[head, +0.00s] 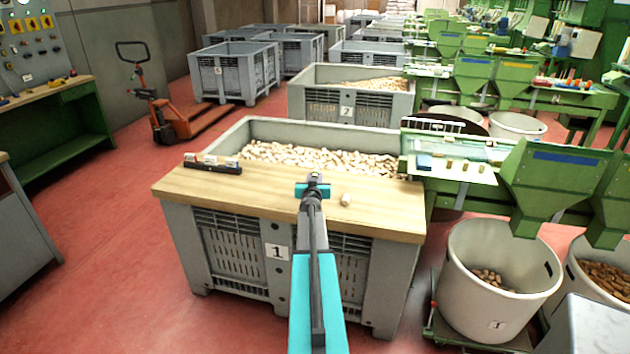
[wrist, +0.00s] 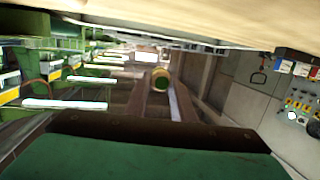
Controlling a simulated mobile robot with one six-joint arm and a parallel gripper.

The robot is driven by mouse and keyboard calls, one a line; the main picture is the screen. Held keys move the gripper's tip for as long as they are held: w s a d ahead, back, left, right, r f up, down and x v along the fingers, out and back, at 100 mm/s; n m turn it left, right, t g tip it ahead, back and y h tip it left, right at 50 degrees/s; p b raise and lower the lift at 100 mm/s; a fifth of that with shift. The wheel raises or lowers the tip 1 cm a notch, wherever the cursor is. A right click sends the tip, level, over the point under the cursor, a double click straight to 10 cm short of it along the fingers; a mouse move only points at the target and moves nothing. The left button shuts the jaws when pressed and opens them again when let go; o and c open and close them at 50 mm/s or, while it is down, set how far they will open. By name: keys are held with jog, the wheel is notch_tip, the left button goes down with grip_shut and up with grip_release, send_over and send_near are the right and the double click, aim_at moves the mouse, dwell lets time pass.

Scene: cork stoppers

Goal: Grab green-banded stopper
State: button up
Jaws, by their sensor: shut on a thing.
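In the wrist view the stopper is apart from the board's edge (wrist: 180,18), which runs along the top. In the head view the held stopper is hidden by my gripper. Another plain-looking stopper (head: 346,199) lies on the board just right of my gripper; no band is clear on it.
A small dark rack (head: 212,164) with pale blocks stands at the board's left. The grey bin (head: 262,128) behind holds many corks (head: 320,160). Green machinery (head: 545,185) and a white tub (head: 460,262) stand at the right. The board's left half is mostly clear.

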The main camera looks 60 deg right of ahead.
notch_tip(320, 180, up, 18)
jog(key=p, duration=1.4)
jog(key=shift+r, duration=0.1)
